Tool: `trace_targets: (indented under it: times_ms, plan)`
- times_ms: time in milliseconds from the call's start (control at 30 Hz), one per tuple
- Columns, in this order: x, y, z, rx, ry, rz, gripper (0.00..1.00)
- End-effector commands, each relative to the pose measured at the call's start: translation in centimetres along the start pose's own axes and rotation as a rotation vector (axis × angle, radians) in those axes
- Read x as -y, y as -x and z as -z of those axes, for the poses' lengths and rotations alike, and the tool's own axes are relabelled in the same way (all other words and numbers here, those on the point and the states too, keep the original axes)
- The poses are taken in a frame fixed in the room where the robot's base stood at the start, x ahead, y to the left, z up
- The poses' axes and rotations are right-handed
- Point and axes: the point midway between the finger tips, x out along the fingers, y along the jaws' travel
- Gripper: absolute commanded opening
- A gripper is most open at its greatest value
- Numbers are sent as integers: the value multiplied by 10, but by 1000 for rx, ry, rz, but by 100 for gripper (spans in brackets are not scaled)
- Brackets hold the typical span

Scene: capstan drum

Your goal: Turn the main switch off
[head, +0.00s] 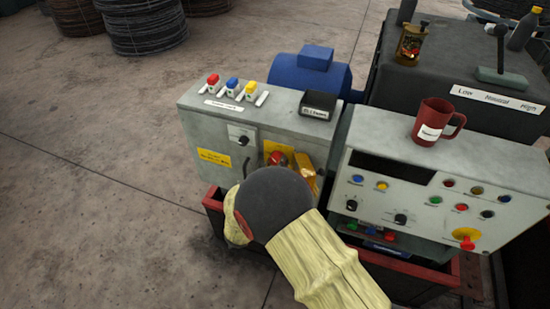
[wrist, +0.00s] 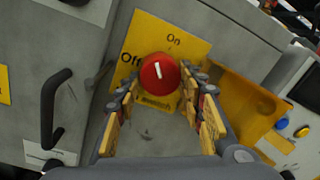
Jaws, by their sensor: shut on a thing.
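The main switch is a red round knob (wrist: 159,73) with a white mark, on a yellow plate (wrist: 187,42) lettered "On" and "Off". The mark stands near upright in the wrist view, tilted slightly left, between the two words. My gripper (wrist: 160,82) has one finger on each side of the knob and is closed on it. In the head view a red part of the switch (head: 279,158) shows on the grey cabinet's front.
A black handle (wrist: 50,108) sticks out at left. A control panel (head: 430,195) with a red mug (head: 433,124) on top is close at right.

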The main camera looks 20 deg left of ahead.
Motion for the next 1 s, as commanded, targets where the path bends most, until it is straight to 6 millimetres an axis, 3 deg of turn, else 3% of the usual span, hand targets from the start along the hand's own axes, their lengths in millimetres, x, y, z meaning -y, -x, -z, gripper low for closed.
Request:
trace_targets:
  times_ms: [600,1000]
  plan:
    - [3,0,-2,36,579,-8,13]
    - [4,0,-1,52,844,-12,13]
